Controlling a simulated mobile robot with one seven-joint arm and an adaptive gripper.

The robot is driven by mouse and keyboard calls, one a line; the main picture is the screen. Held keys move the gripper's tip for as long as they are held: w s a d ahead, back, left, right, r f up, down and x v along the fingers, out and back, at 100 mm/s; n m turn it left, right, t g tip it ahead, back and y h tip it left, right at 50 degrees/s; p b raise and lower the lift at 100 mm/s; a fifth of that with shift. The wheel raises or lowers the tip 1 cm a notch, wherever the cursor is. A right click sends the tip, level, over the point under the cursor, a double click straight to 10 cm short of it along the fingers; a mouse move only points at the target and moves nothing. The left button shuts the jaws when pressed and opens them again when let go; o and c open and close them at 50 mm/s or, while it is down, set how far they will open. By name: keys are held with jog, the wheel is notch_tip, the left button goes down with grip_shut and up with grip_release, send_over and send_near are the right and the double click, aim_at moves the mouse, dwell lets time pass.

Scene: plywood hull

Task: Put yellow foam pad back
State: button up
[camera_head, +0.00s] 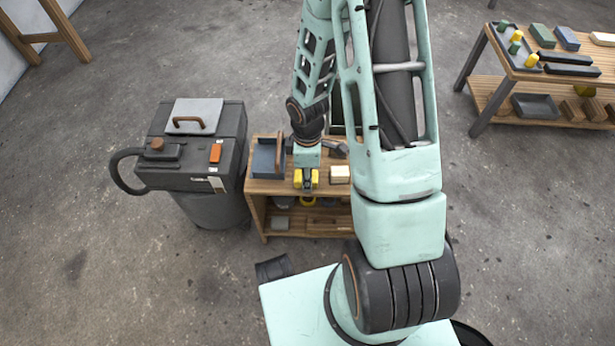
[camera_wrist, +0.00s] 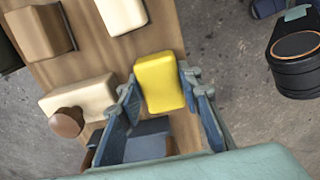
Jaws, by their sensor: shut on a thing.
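The yellow foam pad (camera_wrist: 160,82) is a rounded block between the two blue-grey fingers of my gripper (camera_wrist: 163,93) in the wrist view. My gripper is shut on it. In the head view my gripper (camera_head: 306,181) points down at the front edge of the small wooden bench (camera_head: 262,187), with yellow showing at its fingers. I cannot tell whether the pad touches the bench top or hangs just above it.
A dark vacuum (camera_head: 205,145) stands left. Far right, a wooden table (camera_head: 535,80) holds a green pad (camera_head: 543,36), a blue pad (camera_head: 567,38) and a tray.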

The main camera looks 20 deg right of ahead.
jog(key=shift+f, duration=0.1)
jog(key=o, duration=0.8)
notch_tip(320, 180, up, 12)
jog(key=p, duration=0.4)
jog(key=shift+r+p, duration=0.2)
jog(key=shift+p, duration=0.2)
